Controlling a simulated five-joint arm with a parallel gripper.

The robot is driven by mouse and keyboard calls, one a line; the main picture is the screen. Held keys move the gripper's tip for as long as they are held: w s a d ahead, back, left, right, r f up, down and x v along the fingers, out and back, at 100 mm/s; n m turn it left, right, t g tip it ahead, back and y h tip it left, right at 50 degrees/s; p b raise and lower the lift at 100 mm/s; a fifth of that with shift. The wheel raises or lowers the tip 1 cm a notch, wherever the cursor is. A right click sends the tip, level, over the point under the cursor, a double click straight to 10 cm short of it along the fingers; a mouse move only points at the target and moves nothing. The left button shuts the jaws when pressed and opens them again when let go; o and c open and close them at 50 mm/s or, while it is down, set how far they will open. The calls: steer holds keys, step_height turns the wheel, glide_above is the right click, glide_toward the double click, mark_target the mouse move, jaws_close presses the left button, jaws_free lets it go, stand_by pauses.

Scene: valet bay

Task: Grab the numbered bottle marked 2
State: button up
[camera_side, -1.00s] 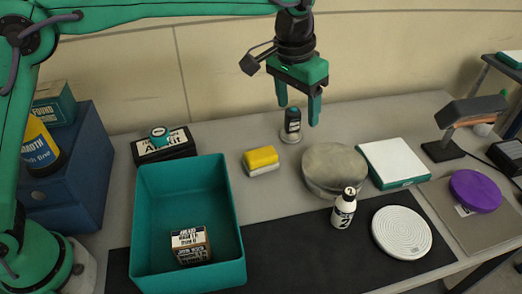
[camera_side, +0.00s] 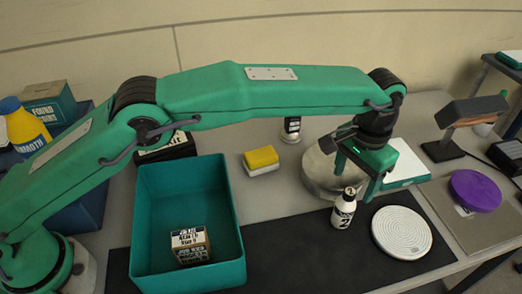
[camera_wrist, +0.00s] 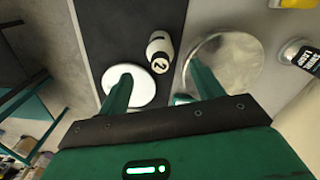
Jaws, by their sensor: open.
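The small bottle marked 2 (camera_side: 343,215) stands upright on the black mat (camera_side: 290,250), with a white body, dark lower label and dark cap with a white top. In the wrist view the bottle (camera_wrist: 160,46) lies ahead, between the lines of the two fingers, with its "2" showing. My gripper (camera_side: 356,188) is open and empty, pointing down close above and behind the bottle in the side view. Its fingers also show in the wrist view (camera_wrist: 158,82). I see no contact with the bottle.
A round white ribbed disc (camera_side: 401,232) lies right of the bottle. A grey round block (camera_side: 318,172) stands behind it, partly hidden by my gripper. A teal bin (camera_side: 188,165) holding a small box (camera_side: 190,245) is at left. A yellow-and-white sponge (camera_side: 261,160) lies between.

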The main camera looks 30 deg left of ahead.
mark_target(350, 191)
steer(key=shift+f, duration=1.3)
steer(key=shift+f, duration=2.65)
steer(key=shift+r, duration=0.1)
steer(key=c, duration=1.2)
steer(key=shift+o, duration=0.2)
steer(key=shift+r, duration=0.15)
